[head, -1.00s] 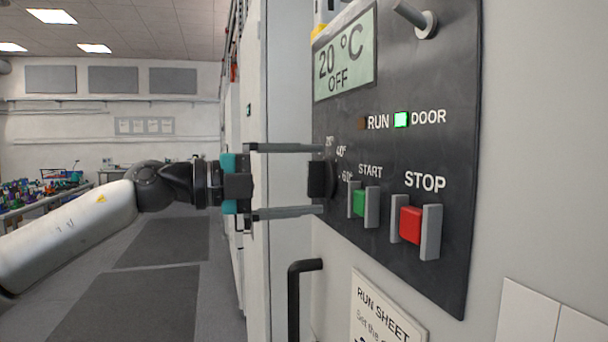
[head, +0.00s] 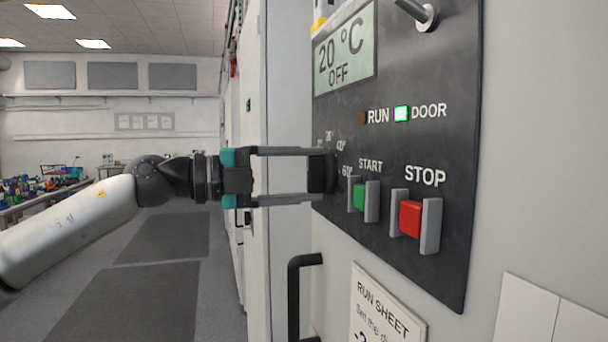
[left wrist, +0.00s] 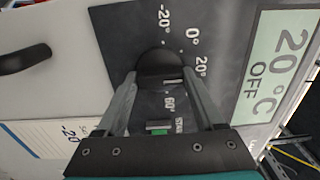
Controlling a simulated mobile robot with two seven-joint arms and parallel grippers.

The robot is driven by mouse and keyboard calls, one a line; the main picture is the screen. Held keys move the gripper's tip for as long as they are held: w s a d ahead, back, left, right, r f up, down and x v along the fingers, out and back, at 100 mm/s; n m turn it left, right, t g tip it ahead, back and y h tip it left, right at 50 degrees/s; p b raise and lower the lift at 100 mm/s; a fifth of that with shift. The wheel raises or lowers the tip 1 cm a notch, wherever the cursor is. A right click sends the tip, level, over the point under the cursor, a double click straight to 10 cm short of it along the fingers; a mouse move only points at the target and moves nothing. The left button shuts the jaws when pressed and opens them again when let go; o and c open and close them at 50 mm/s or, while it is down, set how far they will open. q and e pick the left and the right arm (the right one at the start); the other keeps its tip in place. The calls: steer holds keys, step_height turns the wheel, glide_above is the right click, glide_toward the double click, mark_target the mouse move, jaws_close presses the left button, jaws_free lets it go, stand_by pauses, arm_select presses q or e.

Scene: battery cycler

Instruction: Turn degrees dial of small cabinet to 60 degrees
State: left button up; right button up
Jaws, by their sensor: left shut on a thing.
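The black degrees dial (head: 322,173) sits at the left edge of the dark control panel (head: 420,80). My left gripper (head: 316,174) is shut on the dial, one finger above it and one below. In the left wrist view the dial (left wrist: 160,65) lies between the fingertips, with marks -20°, 0°, 20° and 60° around it. The 40° mark shows in the head view, and the dial's pointer is hard to make out. The display (head: 345,55) reads 20 °C OFF. My right gripper is not in view.
The green START button (head: 359,196) and red STOP button (head: 411,219), each between grey guards, are right of the dial. A metal peg (head: 415,12) juts out above. A black handle (head: 295,295) and run sheet (head: 385,312) are below.

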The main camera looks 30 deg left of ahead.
arm_select(q)
steer(key=shift+m, duration=0.3)
steer(key=m, duration=0.3)
steer(key=shift+m, duration=0.3)
steer(key=m, duration=0.3)
steer(key=shift+m+b, duration=0.4)
steer(key=m, duration=0.4)
steer(key=shift+m+b, duration=0.55)
steer(key=shift+m, duration=1.55)
steer(key=o, duration=1.4)
